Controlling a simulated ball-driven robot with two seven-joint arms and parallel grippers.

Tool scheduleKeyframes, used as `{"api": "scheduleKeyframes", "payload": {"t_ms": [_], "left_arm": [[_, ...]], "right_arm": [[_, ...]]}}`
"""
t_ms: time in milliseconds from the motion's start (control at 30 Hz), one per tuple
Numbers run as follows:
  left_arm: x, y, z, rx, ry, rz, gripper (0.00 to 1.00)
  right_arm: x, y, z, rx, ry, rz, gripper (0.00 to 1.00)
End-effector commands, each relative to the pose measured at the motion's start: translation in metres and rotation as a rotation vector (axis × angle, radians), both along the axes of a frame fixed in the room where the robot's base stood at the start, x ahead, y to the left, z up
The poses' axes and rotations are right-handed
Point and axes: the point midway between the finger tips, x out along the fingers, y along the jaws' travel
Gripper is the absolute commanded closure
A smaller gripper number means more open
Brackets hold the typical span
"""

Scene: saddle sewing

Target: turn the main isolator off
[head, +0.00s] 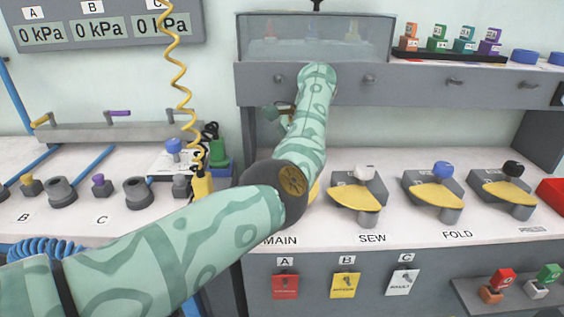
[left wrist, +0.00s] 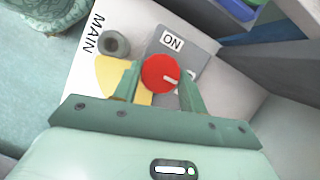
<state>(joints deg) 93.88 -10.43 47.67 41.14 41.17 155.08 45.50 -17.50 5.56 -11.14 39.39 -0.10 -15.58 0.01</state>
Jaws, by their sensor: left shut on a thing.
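The main isolator's round red knob (left wrist: 161,73) shows in the left wrist view, on a grey plate (left wrist: 205,47) beside an "ON" label (left wrist: 172,41). A white mark on the knob points right in that view, not at the "ON" label. My left gripper (left wrist: 160,84) has one finger on each side of the knob and is shut on it. A yellow plate (left wrist: 107,72) and the printed word MAIN lie to the left. In the head view my left arm hides the knob; only a sliver of yellow (head: 314,190) shows at that station. My right gripper is not in view.
Sew (head: 363,172) and fold (head: 443,170) stations stand to the right on the white bench, with another beyond. A grey shelf front (head: 425,82) spans above the bench. A yellow coiled cord (head: 181,88) hangs left of my arm.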

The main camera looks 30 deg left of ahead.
Motion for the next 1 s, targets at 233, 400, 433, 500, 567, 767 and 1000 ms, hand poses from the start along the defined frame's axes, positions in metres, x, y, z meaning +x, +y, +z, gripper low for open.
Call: {"api": "scheduleKeyframes", "payload": {"t_ms": [233, 400, 433, 500, 567, 767, 1000], "left_arm": [[0.000, 0.000, 0.002, 0.001, -0.004, 0.005, 0.99], [0.000, 0.000, 0.001, 0.001, -0.003, 0.004, 0.36], [0.000, 0.000, 0.001, 0.001, -0.003, 0.003, 0.36], [0.000, 0.000, 0.001, 0.001, -0.003, 0.003, 0.36], [0.000, 0.000, 0.001, 0.001, -0.002, 0.002, 0.36], [0.000, 0.000, 0.016, 0.000, -0.005, 0.002, 0.36], [-0.020, -0.011, 0.072, -0.001, -0.015, 0.003, 0.36]], "right_arm": [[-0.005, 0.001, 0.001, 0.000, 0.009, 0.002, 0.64], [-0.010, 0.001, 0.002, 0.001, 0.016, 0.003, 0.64], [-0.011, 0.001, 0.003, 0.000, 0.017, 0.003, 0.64], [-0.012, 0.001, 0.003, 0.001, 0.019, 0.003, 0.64], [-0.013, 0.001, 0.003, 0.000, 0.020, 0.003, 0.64], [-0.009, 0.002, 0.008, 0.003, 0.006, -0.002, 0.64], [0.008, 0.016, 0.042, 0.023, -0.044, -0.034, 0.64]]}}
